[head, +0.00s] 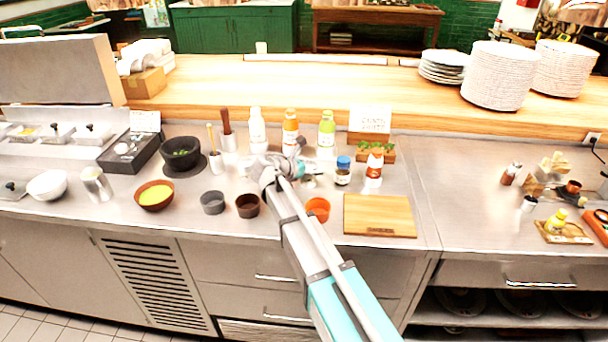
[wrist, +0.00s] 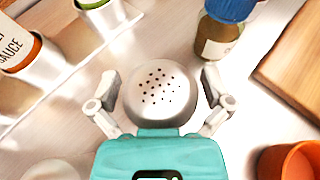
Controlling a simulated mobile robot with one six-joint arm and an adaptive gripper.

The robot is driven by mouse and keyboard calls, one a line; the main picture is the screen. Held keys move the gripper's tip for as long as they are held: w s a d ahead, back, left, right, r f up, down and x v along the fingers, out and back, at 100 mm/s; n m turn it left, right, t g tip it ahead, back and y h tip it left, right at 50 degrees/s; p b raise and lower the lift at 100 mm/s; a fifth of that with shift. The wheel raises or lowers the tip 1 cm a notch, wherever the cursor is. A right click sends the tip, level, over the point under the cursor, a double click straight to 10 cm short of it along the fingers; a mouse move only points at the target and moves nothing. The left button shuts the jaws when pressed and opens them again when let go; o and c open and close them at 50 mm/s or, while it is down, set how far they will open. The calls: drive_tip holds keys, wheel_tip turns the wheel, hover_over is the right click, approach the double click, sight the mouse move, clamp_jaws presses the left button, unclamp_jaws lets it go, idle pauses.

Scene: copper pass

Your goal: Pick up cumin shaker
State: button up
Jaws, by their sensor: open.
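A shaker (wrist: 160,97) with a pale, domed top pierced by small dark holes is in the middle of the wrist view. No label shows on it, so I cannot read whether it says cumin. My gripper (wrist: 159,88) is open, with one finger on each side of the shaker's top. Small gaps seem to show between the fingers and the dome. In the head view my gripper (head: 277,168) is over the counter and hides most of what is under it. The shaker's body is hidden below its top.
A blue-capped jar (head: 342,171) and a red-and-white bottle (head: 374,166) stand to the right. Sauce bottles (head: 290,132) stand behind. A wooden board (head: 380,215) and an orange cup (head: 318,208) are at the front right. Dark cups (head: 247,205) are at the front left.

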idle(0.3)
drive_tip(key=c, duration=1.1)
drive_tip(key=shift+r, duration=0.15)
wheel_tip(320, 180, up, 2)
drive_tip(key=shift+r+p, duration=0.1)
drive_tip(key=shift+p, duration=1.15)
drive_tip(key=s+a+r+p, duration=0.5)
drive_tip(key=s+r+p, duration=0.5)
drive_tip(key=s, duration=0.3)
drive_tip(key=shift+r+p, duration=0.25)
drive_tip(key=shift+p, duration=0.05)
drive_tip(key=shift+a, duration=0.1)
drive_tip(key=shift+s, duration=0.1)
